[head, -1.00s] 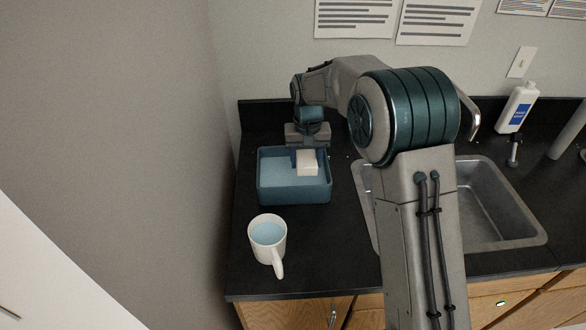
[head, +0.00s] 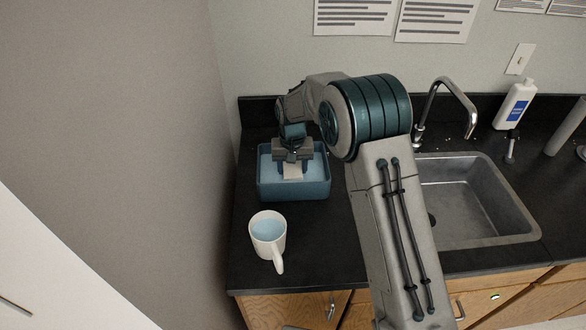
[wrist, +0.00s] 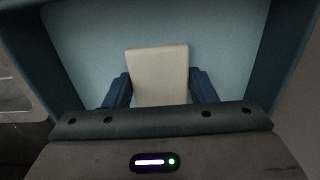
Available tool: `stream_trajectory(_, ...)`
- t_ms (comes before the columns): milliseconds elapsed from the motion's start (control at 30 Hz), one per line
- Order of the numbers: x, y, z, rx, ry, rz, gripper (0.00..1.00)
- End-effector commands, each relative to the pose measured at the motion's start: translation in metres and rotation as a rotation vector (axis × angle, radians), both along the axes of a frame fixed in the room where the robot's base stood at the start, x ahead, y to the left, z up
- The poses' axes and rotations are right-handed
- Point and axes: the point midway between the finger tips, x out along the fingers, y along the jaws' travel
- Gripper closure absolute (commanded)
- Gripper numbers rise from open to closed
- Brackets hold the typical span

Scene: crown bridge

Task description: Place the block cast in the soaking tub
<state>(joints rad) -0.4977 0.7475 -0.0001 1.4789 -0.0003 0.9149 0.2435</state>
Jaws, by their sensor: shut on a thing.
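The block cast (head: 292,172) is a small cream block. In the wrist view the block cast (wrist: 158,72) sits between the two blue fingers of my gripper (wrist: 160,90), which is shut on it. The soaking tub (head: 294,190) is a blue rectangular open tub at the left end of the counter, with a light blue inside. My gripper (head: 292,166) points down over the tub and holds the block inside the tub's outline. The tub's walls (wrist: 258,60) frame the block in the wrist view. Whether the block touches the tub floor I cannot tell.
A white mug (head: 268,236) with pale blue liquid stands in front of the tub. A metal sink (head: 470,205) with a faucet (head: 450,90) lies to the right. A white bottle (head: 516,104) stands at the back right. Bare black counter (head: 330,240) lies right of the mug.

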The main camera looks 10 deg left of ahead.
Motion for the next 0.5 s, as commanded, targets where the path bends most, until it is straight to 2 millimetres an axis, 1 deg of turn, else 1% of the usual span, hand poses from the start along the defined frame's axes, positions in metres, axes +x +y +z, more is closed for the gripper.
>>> stream_trajectory(33,-0.0001,-0.0001,-0.0016,0.000,0.000,0.000,0.44)
stream_trajectory(100,0.0000,-0.0002,-0.0010,0.000,0.000,0.000,0.28)
stream_trajectory(367,0.0000,-0.0003,-0.0005,0.000,0.001,0.000,0.28)
stream_trajectory(500,0.0004,-0.0001,0.0066,0.001,-0.002,-0.001,0.28)
